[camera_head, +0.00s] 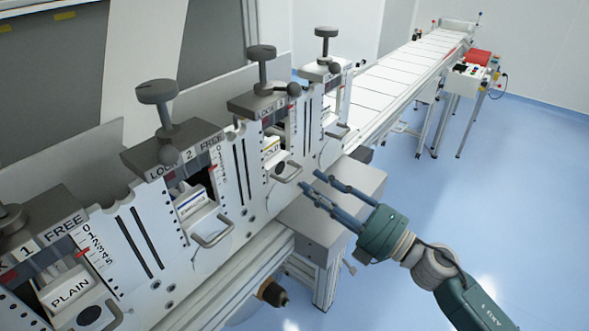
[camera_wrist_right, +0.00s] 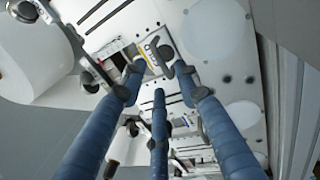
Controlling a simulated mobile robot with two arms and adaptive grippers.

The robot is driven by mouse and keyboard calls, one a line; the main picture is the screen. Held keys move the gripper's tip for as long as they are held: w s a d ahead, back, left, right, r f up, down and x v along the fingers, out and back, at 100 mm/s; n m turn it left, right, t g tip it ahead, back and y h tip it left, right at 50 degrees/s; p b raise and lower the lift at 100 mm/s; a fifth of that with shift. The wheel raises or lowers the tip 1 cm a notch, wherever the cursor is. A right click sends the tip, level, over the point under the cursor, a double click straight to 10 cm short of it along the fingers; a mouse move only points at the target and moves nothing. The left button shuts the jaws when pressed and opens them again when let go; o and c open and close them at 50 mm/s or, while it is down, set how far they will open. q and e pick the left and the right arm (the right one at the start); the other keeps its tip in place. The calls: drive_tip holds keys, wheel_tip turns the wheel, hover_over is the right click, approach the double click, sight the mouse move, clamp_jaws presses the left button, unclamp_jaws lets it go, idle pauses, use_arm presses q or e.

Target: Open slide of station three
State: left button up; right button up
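Station three (camera_head: 262,108) stands mid-row in the head view, with a lock lever on top. Its slide (camera_head: 271,150) bears a partly hidden yellow label and has a looped metal handle (camera_head: 287,173) at its lower front. In the right wrist view, a slide with a yellow edge and a handle (camera_wrist_right: 156,48) lies just beyond the fingertips. My right gripper (camera_head: 312,190) has its three blue fingers spread and empty, just right of station three's handle and apart from it in the head view. It also fills the wrist view (camera_wrist_right: 158,78). My left gripper is not in view.
Station two (camera_head: 172,150) and station one (camera_head: 45,255), marked PLAIN, stand nearer on the left. Another station (camera_head: 322,70) stands beyond. A grey box (camera_head: 325,222) lies below my right fingers. A conveyor (camera_head: 405,68) runs back; blue floor is clear on the right.

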sight(296, 175)
drive_tip(key=p+x, duration=0.1)
drive_tip(key=x, duration=0.5)
drive_tip(key=shift+w+a+r, duration=0.1)
drive_tip(key=shift+w+a, duration=0.05)
drive_tip(key=shift+w, duration=0.05)
drive_tip(key=shift+c, duration=0.3)
clamp_jaws()
